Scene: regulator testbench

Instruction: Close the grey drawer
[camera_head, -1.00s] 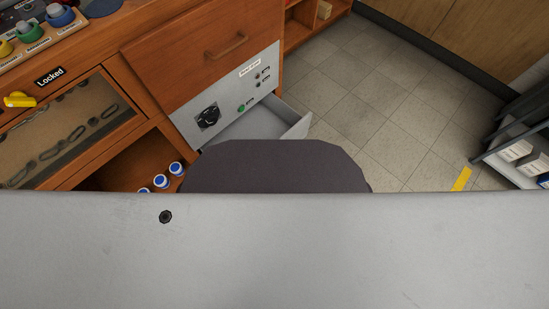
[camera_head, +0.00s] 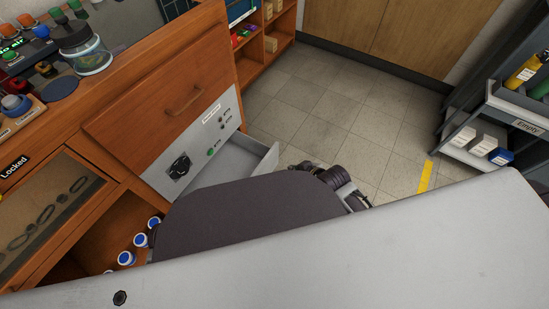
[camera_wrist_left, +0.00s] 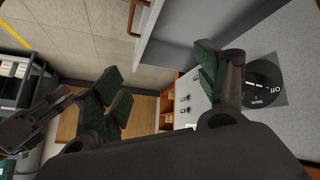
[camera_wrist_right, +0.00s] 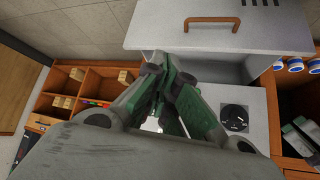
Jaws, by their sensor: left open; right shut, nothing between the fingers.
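The grey drawer (camera_head: 235,158) stands open under the wooden drawer front in the head view, pulled out from a grey panel with a black knob (camera_head: 179,166). In the right wrist view its grey front (camera_wrist_right: 275,28) carries a brown handle (camera_wrist_right: 212,20). My right gripper (camera_wrist_right: 168,65) is shut and empty, its fingertips overlapping the drawer in that view; I cannot tell if they touch it. In the head view my right gripper (camera_head: 338,184) is partly hidden, right of the drawer. My left gripper (camera_wrist_left: 158,85) is open and empty beside the drawer (camera_wrist_left: 200,28) in the left wrist view.
A wooden cabinet (camera_head: 160,95) holds the drawer, with blue-capped bottles (camera_head: 127,258) in an open lower compartment. A shelf rack (camera_head: 490,135) stands at the right. The tiled floor (camera_head: 350,120) between them is clear.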

